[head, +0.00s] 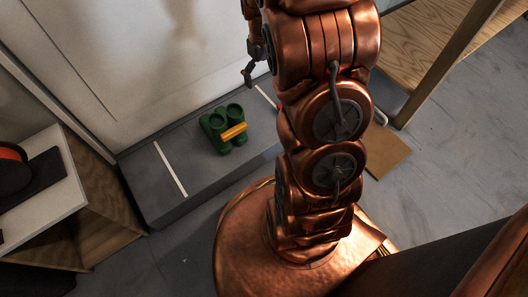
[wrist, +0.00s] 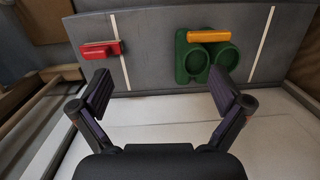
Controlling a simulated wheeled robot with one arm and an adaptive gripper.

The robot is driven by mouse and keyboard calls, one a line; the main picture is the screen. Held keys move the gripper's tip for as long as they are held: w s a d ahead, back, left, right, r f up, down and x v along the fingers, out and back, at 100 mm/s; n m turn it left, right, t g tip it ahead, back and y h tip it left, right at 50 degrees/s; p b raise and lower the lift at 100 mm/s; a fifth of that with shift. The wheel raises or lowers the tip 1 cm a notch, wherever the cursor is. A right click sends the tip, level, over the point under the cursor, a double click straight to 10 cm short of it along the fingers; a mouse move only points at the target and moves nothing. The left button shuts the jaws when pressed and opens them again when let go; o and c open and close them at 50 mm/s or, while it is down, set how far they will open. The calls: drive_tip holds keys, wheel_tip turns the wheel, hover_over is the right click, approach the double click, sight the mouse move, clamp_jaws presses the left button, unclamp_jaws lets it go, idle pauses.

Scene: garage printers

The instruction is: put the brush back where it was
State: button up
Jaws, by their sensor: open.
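A green holder with two round cups (wrist: 222,57) stands on a grey ledge (wrist: 150,50) in the wrist view. A yellow-orange block (wrist: 208,35) lies across it; both also show in the head view, the holder (head: 214,122) and the block (head: 233,131). A red object with a small handle (wrist: 100,50) lies on the ledge at the left of the wrist view, apart from the holder. I cannot tell which of these is the brush. My gripper (wrist: 162,90) is open and empty, its fingers apart, with the red object and the holder beyond the fingertips.
Two white lines cross the ledge, one on each side of the holder. A pale panel (head: 125,50) rises behind the ledge. A white-topped wooden unit (head: 45,190) with a dark spool (head: 12,170) stands at left. Wooden furniture (head: 430,40) is at upper right.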

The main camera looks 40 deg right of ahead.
drive_tip(key=s+a+r+g, duration=0.1)
drive_tip(key=s+a+r, duration=0.3)
drive_tip(key=s+a, duration=0.5)
drive_tip(key=s+a+r+g, duration=0.1)
drive_tip(key=s+a+r, duration=0.4)
drive_tip(key=s+a, duration=0.4)
drive_tip(key=s, duration=0.6)
drive_tip(key=shift+s+a+n, duration=0.2)
drive_tip(key=shift+a+n, duration=0.1)
drive_tip(key=shift+n, duration=0.1)
